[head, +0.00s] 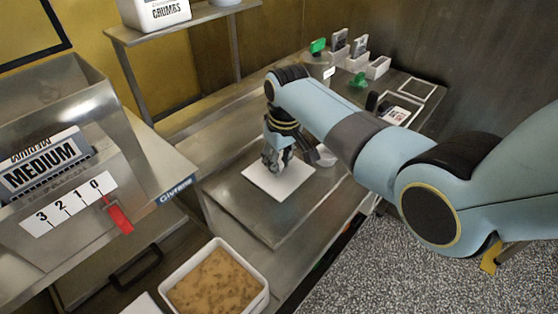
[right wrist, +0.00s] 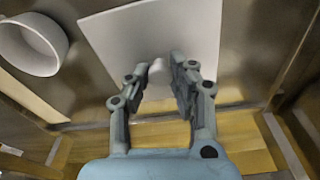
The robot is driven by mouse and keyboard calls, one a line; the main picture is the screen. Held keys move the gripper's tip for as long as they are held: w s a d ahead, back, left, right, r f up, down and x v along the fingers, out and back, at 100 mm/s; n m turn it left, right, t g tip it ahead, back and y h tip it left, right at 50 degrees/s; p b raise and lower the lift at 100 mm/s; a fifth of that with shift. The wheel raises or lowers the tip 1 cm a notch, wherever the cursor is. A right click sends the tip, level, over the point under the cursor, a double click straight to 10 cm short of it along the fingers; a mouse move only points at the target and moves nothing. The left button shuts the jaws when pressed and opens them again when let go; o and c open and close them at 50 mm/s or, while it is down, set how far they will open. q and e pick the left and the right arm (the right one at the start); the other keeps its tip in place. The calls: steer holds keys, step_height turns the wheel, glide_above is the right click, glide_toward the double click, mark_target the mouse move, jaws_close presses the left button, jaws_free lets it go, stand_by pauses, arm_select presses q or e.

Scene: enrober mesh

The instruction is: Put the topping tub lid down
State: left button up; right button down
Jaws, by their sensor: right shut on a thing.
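The topping tub lid is a white square plate (head: 279,179) with a small round knob, over the steel worktop in the middle of the head view. It also shows in the right wrist view (right wrist: 180,30). My right gripper (head: 273,160) points down above the lid and is shut on its knob (right wrist: 157,72). The lid looks about level; I cannot tell whether it touches the steel. An open white tub (head: 262,297) with brown crumbly topping stands at the bottom of the head view. My left gripper is not in view.
A white round bowl (right wrist: 33,44) stands beside the lid, partly hidden behind my right arm in the head view. A steel machine with a red lever (head: 118,217) stands left. A shelf (head: 190,22) holds a crumbs tub. Bare steel (head: 240,212) lies in front of the lid.

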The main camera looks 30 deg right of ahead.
mark_target(283, 175)
steer(key=shift+f, duration=0.15)
steer(key=c, duration=1.1)
jaws_free()
steer(key=shift+c, duration=0.2)
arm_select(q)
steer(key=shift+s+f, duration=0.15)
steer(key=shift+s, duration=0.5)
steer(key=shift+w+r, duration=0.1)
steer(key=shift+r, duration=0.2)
arm_select(e)
step_height(283, 175, up, 12)
steer(key=s, duration=0.1)
steer(key=shift+s+r, duration=0.2)
steer(key=shift+s, duration=0.05)
steer(key=shift+d, duration=0.1)
